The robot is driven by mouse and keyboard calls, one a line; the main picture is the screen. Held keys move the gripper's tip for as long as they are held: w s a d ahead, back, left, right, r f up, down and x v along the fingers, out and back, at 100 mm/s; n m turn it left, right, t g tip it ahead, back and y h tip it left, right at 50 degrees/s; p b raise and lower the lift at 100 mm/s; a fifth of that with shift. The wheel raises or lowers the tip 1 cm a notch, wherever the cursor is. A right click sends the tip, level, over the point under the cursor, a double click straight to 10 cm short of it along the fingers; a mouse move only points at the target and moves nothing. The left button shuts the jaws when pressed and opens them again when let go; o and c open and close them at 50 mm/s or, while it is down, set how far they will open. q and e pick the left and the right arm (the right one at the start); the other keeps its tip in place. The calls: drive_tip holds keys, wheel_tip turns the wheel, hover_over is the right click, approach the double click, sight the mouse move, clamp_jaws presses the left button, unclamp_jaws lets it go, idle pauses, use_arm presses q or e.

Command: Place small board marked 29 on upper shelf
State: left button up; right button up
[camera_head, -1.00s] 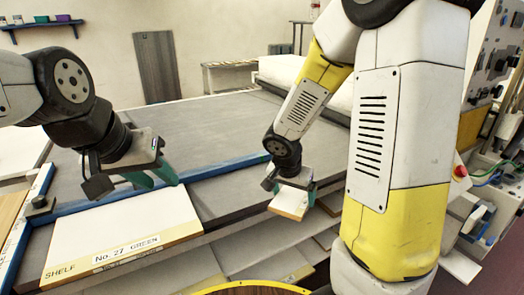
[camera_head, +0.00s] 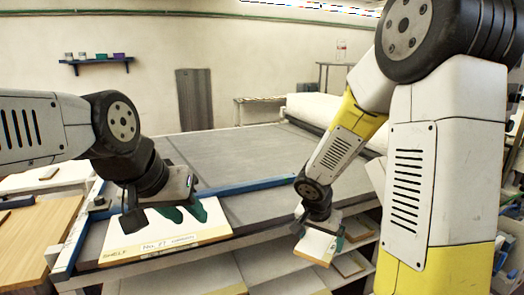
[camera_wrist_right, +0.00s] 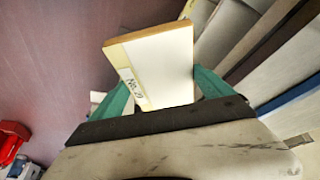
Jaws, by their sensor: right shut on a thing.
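A small white board with a wood-coloured edge (camera_head: 316,246) hangs from my right gripper (camera_head: 322,222). The board is in front of the shelves under the grey table. The upper shelf (camera_head: 285,262) shows beside and below it. My left gripper (camera_head: 184,213) has its teal fingers apart and empty, above a white panel marked "SHELF" and "No. 27" (camera_head: 135,238).
Another small board (camera_head: 348,265) lies on a shelf at the right. A wooden surface (camera_head: 40,235) is at the left.

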drive_tip(key=shift+w+f+n, duration=0.3)
drive_tip(key=shift+w+f, duration=0.15)
drive_tip(key=shift+f, duration=0.15)
use_arm(q)
drive_tip(key=shift+w, duration=0.3)
use_arm(e)
wheel_tip(320, 180, down, 7)
drive_tip(key=w+n+y, duration=0.2)
drive_tip(key=w+n, duration=0.1)
drive_tip(key=n, duration=0.3)
drive_tip(key=shift+a+t, duration=0.4)
